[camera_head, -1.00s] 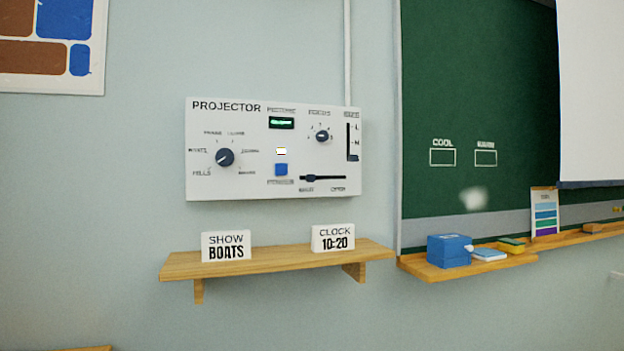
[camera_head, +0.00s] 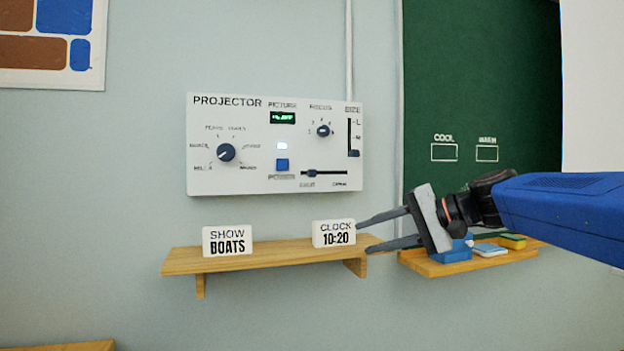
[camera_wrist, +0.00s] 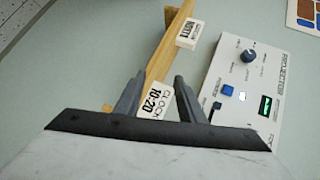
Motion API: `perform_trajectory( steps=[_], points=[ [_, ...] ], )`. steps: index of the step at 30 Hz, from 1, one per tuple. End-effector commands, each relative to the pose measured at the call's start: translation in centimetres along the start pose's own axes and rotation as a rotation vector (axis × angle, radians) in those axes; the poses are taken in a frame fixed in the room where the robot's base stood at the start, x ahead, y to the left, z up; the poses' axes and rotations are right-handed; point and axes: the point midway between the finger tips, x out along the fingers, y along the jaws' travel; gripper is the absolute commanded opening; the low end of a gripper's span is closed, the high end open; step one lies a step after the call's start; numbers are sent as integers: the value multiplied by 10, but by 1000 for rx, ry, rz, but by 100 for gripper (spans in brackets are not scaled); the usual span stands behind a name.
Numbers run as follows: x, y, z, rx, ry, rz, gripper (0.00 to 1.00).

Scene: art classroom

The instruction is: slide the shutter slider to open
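The white projector panel (camera_head: 235,180) is on the wall. Its shutter slider is the horizontal slot low on the panel, with a dark knob (camera_head: 312,173) toward the slot's left end. The small label below the left end seems to read SHUT; the right one is blurred. My gripper (camera_head: 362,237) is open and empty, below and right of the slider, apart from the panel, its fingers pointing left near the CLOCK 10:20 card (camera_head: 334,233). In the wrist view the open fingers (camera_wrist: 159,77) appear beside that card, and the panel (camera_wrist: 240,75) is to their right.
A wooden shelf (camera_head: 275,260) juts out below the panel and holds the CLOCK card and a SHOW BOATS card (camera_head: 228,242). A dial (camera_head: 226,153), a blue button (camera_head: 282,165) and a vertical slider (camera_head: 353,153) share the panel. A chalkboard (camera_head: 480,90) with a ledge is at right.

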Motion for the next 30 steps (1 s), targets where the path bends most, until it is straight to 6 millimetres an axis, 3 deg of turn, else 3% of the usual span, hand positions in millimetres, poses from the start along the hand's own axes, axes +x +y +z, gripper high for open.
perform_trajectory(
  steps=[1, 6, 10, 17, 30],
  points=[
    [0, -21, -21, 21, 0, -64, 36],
    [-10, -83, -72, 68, -9, -259, 36],
    [-18, -109, -94, 85, -14, -349, 36],
    [-16, -122, -102, 90, -18, -389, 36],
    [44, -146, -102, 90, -20, -386, 36]
  ],
)
